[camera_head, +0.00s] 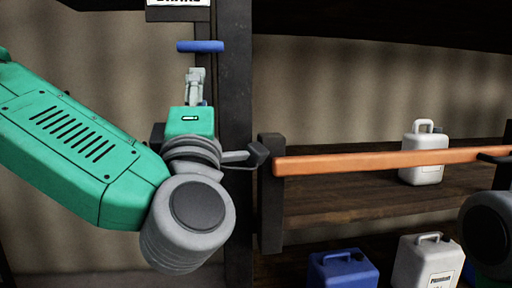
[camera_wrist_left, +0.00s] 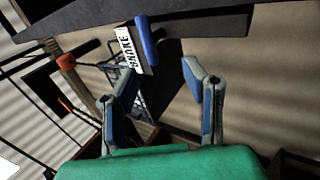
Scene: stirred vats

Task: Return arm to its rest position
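My left arm comes in from the left in the head view, with its green forearm and grey wrist joint. My left gripper (camera_head: 196,78) points away and up, just below a blue bar-shaped handle (camera_head: 200,46). In the left wrist view, the two fingers of the left gripper (camera_wrist_left: 160,70) stand apart with nothing between them. The blue handle (camera_wrist_left: 147,40) shows beyond the fingertips, apart from them as far as I can tell. Part of my right arm shows at the right edge of the head view; its gripper is out of frame.
A dark post (camera_head: 237,130) stands close right of my left gripper. A sign (camera_head: 178,3) hangs above the handle. An orange rail (camera_head: 385,160) runs across a wooden shelf (camera_head: 340,205). White jugs (camera_head: 422,175) (camera_head: 425,265) and a blue jug (camera_head: 342,270) stand at the right.

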